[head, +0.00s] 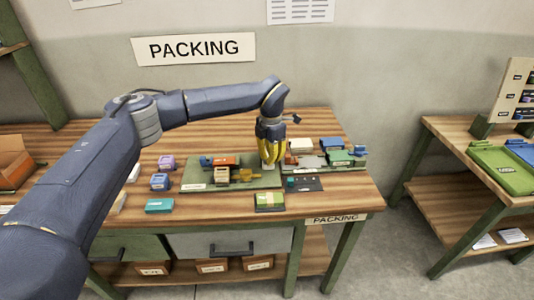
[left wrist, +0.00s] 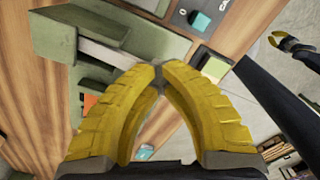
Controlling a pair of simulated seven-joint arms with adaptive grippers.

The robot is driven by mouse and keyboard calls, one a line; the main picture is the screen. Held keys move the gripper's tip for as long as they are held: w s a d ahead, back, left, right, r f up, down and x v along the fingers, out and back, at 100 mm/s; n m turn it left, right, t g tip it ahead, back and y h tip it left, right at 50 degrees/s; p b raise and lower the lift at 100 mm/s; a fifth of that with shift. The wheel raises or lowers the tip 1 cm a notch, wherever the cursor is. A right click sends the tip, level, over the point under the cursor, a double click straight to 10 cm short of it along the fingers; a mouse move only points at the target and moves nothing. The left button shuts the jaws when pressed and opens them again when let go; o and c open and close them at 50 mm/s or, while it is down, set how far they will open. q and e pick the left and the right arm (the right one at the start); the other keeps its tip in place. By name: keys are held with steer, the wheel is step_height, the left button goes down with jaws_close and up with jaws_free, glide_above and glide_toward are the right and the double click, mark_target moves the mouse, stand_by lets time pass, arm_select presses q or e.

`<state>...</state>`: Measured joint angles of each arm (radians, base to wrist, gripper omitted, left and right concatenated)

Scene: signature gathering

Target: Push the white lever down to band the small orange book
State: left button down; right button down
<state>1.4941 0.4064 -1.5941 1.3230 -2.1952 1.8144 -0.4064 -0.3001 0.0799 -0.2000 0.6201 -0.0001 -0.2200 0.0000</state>
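A green banding machine (head: 190,179) stands on the packing table. The small orange book (head: 222,160) lies on it, left of my left gripper. A sliver of orange (left wrist: 90,102) shows in the left wrist view, left of the fingers. The pale lever (head: 268,168) is just under my left gripper (head: 270,158). In the left wrist view the lever (left wrist: 103,53) runs from a green block toward the yellow fingertips (left wrist: 158,76). A yellow-tipped gripper (left wrist: 288,42), seemingly my right, shows at upper right.
Small coloured boxes and a teal box (head: 159,205) lie left and front. A dark card terminal (head: 303,184) and a tray of books (head: 345,158) stand right of the gripper. The front middle is fairly clear.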

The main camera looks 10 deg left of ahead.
mark_target(270, 168)
arm_select(q)
steer(key=shift+f, duration=2.3)
stand_by(0.4)
steer(key=shift+r, duration=0.1)
steer(key=shift+r, duration=4.5)
